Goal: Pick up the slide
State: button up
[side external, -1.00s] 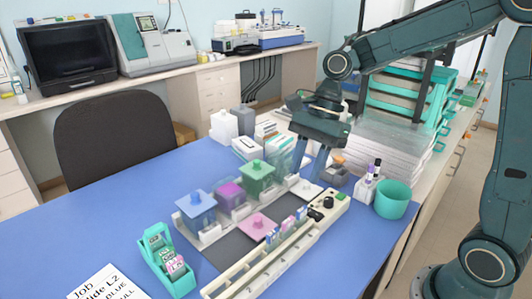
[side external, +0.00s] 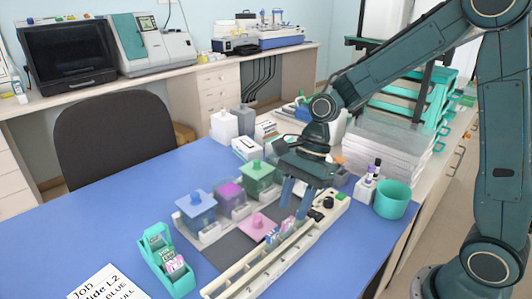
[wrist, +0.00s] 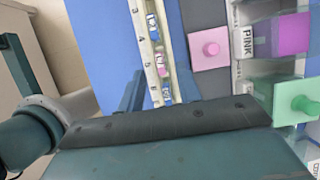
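Several slides with blue and pink labelled ends stand in a long cream rack (side external: 250,274); one slide (side external: 271,239) shows in the side view. In the wrist view, a blue-ended slide (wrist: 152,22), a pink-ended slide (wrist: 161,66) and another blue-ended slide (wrist: 168,92) stand in line beside printed numbers. My gripper (side external: 294,202) points down over the far part of the rack, close to the slides. Its two blue fingers are apart and I see nothing held. Whether a fingertip touches a slide is hidden.
A teal cup (side external: 392,199) stands right.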

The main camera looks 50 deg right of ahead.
aim_at(288, 220)
jog(key=shift+x, duration=2.3)
jog(key=shift+a, duration=0.1)
jog(key=shift+r, duration=0.1)
grip_shut()
